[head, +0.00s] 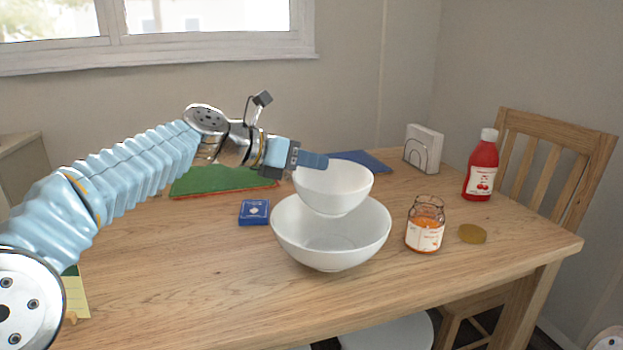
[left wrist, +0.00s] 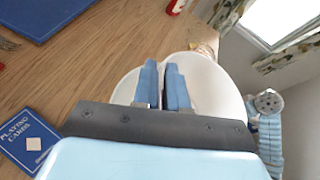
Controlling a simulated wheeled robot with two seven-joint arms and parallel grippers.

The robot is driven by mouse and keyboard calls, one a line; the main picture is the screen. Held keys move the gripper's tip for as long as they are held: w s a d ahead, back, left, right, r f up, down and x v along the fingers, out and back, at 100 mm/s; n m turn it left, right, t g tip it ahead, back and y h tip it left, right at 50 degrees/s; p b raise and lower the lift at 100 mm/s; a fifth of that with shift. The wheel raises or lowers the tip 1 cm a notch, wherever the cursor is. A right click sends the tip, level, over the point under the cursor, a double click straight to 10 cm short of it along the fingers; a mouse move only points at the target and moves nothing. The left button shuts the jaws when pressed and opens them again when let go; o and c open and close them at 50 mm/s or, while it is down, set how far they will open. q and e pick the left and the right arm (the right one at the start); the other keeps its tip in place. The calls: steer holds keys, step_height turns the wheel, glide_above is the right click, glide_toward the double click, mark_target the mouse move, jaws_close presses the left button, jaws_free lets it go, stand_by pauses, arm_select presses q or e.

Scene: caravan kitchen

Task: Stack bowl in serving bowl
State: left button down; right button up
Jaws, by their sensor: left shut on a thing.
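A small white bowl (head: 333,190) is held upright above the back part of a larger white serving bowl (head: 330,246), which stands on the table. My left gripper (head: 318,161) is shut on the small bowl's left rim. The small bowl overlaps the serving bowl's far rim in the head view, so I cannot tell whether they touch. In the left wrist view my left fingers (left wrist: 167,88) are close together at the rim, with the small bowl (left wrist: 205,75) around and behind them. My right gripper is not in view.
On the wooden table (head: 180,290) are a card box (head: 254,212), an open jar (head: 425,226), a lid (head: 472,234), a red bottle (head: 481,168), a napkin holder (head: 423,150), a green board (head: 220,180) and a blue mat (head: 362,161). The table's front left is mostly clear.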

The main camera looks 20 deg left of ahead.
arm_select(q)
steer(key=shift+f+b, duration=0.45)
steer(key=shift+f, duration=1.05)
steer(key=shift+f, duration=0.65)
steer(key=c, duration=1.2)
jaws_free()
steer(key=shift+o, duration=0.2)
steer(key=r+v, duration=0.1)
steer(key=v, duration=1.1)
steer(key=shift+r+p, duration=0.2)
steer(key=shift+p, duration=0.1)
